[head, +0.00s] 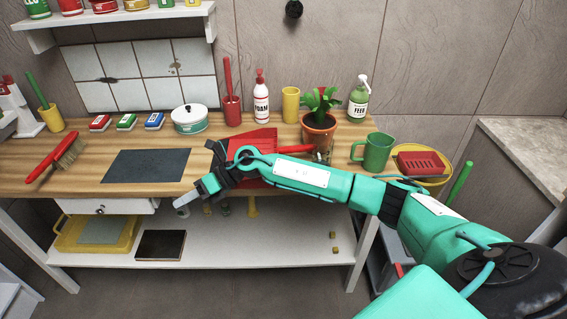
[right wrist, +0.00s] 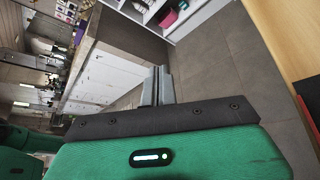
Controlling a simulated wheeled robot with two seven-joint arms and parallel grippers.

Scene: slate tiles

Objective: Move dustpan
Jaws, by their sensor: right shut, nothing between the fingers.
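The red dustpan (head: 262,138) lies on the wooden workbench (head: 85,177), right of its middle. Its handle (head: 296,149) points right, toward the plant pot. My right forearm crosses in front of the dustpan and hides part of its pan. My right gripper (head: 184,201) is at the bench's front edge, left of the dustpan and apart from it. Its fingers are shut and empty; they also show together in the right wrist view (right wrist: 158,86), with floor and cabinets beyond. My left gripper is not in view.
A dark mat (head: 146,166) lies left of the dustpan, with a red brush (head: 57,154) farther left. A potted plant (head: 318,127), green mug (head: 377,152) and yellow tray (head: 440,181) are to the right. A white pot (head: 188,123) and foam bottle (head: 261,102) stand behind.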

